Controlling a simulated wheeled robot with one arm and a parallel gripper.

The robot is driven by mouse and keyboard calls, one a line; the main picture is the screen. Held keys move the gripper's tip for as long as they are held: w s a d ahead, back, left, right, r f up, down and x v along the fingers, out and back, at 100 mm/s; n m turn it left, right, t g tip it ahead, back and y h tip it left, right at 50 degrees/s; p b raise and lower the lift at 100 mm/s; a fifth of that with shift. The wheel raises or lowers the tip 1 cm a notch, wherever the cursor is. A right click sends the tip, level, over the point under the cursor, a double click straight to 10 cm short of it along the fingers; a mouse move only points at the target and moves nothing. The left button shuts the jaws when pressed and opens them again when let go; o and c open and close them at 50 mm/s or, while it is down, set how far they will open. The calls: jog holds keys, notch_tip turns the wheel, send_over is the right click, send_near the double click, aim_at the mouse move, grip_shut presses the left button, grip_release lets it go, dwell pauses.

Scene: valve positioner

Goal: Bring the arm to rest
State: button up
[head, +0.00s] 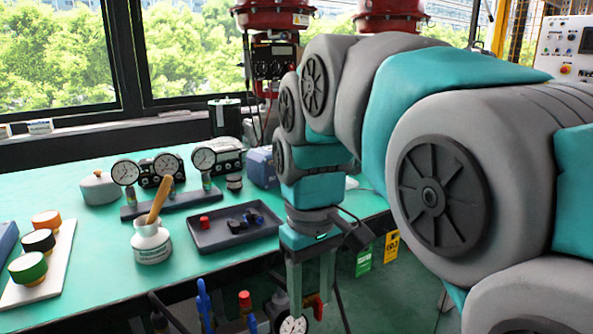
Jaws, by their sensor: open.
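My arm, teal and grey, reaches from the right side of the head view and bends down in the middle. My gripper (310,298) hangs at its end, pointing down, in front of the front edge of the teal-topped table (85,205). Its two grey fingers are apart, and I see nothing held between them. A small red part shows close to the fingertips; I cannot tell whether it touches them. A white round dial (291,325) shows just below the gripper, cut off by the picture's lower edge.
A dark tray (208,240) with small red, black and blue parts lies left of my gripper. A white pot (151,243) with a wooden handle, gauges (126,172) on a stand and a board (62,255) with coloured knobs are further left. Blue and red handles (204,303) stand low in front.

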jog(key=s+d+f+m+g, duration=0.1)
jog(key=s+d+f+m, duration=0.6)
jog(key=s+d+f, duration=0.6)
jog(key=s+f, duration=0.3)
jog(key=s, duration=0.1)
jog(key=shift+s+d+f, duration=0.2)
jog(key=shift+d+f, duration=0.1)
jog(key=shift+f, duration=0.1)
